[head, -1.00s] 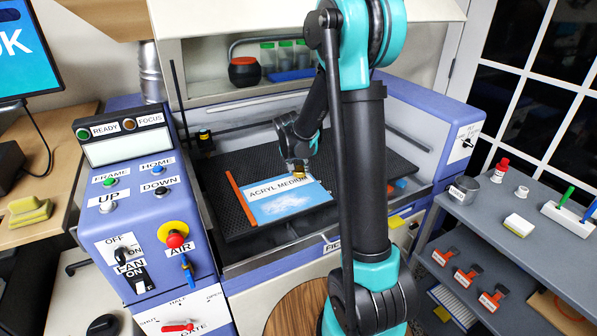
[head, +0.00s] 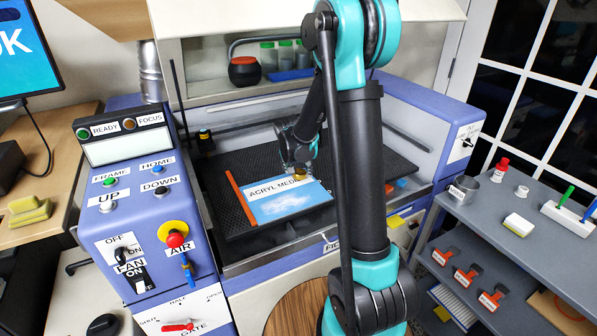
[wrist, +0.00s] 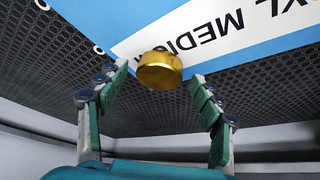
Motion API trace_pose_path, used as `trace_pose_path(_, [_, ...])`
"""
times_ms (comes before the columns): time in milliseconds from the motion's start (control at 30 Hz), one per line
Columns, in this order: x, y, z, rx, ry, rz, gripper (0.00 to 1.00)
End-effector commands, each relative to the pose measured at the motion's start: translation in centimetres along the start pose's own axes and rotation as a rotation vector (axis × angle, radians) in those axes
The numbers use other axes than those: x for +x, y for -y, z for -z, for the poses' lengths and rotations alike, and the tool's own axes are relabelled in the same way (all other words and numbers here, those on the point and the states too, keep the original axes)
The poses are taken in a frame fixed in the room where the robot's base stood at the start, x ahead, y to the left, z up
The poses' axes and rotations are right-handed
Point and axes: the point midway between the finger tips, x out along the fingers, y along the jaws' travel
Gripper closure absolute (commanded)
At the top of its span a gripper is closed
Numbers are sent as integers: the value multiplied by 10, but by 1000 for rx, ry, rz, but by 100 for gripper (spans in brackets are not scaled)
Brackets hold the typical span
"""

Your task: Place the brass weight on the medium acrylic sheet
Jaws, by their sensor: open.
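The brass weight (wrist: 160,70) is a short gold cylinder in the wrist view. It shows between the tips of my open gripper (wrist: 158,80), with gaps on both sides. It appears upright at the edge of the medium acrylic sheet (wrist: 225,38). The sheet is blue and white, labelled "ACRYL MEDIUM", and lies on the black honeycomb bed. In the head view the sheet (head: 285,207) is in full colour, its right upper part partly covered by my gripper (head: 300,168). The weight is mostly hidden there.
An orange bar (head: 240,197) lies along the sheet's left side on the honeycomb bed (head: 225,170). Blue machine walls surround the bed. A control panel (head: 125,150) stands at left, a grey cart (head: 500,230) with small items at right.

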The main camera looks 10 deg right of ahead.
Motion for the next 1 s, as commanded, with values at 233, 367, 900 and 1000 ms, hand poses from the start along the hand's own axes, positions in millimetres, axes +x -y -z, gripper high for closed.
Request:
trace_pose_path(233, [-24,0,0,-1,0,0,33])
trace_pose_path(367, [-47,0,0,-2,0,0,33])
trace_pose_path(900, [-118,0,0,0,0,0,33])
trace_pose_path(1000, [-121,-8,-5,-12,5,3,33])
